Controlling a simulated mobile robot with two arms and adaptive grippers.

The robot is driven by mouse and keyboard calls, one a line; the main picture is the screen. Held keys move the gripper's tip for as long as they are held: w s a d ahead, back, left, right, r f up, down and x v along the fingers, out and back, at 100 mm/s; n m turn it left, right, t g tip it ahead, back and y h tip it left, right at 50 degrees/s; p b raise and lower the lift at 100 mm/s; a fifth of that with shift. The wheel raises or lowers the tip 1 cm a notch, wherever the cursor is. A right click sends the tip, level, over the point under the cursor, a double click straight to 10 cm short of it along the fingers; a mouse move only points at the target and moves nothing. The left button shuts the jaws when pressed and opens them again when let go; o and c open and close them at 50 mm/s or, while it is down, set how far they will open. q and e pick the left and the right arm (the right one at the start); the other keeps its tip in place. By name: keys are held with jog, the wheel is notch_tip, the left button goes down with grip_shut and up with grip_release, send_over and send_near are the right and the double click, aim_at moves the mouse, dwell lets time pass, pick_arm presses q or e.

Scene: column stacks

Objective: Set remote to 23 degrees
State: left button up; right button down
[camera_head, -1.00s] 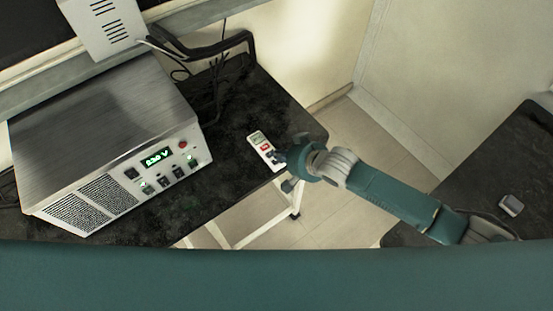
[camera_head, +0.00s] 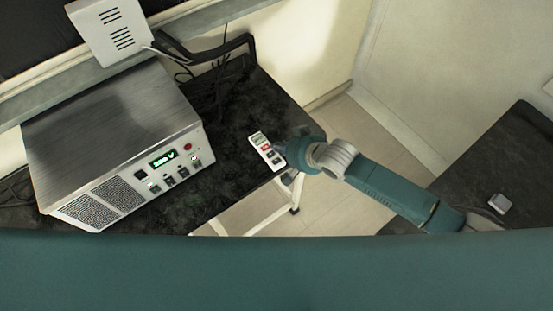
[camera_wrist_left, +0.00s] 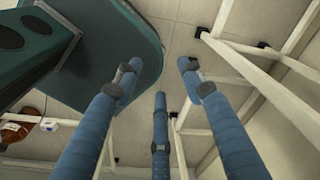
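The white remote (camera_head: 266,151) lies on the dark tabletop near its right front edge in the head view. It has a small greenish display at its upper end and red and dark buttons below; the display is too small to read. My right gripper (camera_head: 283,148) is at the remote's right side, by its lower buttons. Its fingers are small and dark, and I cannot tell whether they touch the remote or are open. My left gripper (camera_wrist_left: 158,80) shows in the left wrist view with its blue fingers spread apart and nothing between them.
A metal power supply (camera_head: 118,140) with a green display stands left of the remote. Dark cables (camera_head: 215,95) lie behind it. A second dark table (camera_head: 480,165) at the right carries a small grey object (camera_head: 499,203). Floor lies between the tables.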

pick_arm(q)
jog(key=shift+c, duration=0.5)
grip_shut()
dwell(0.8)
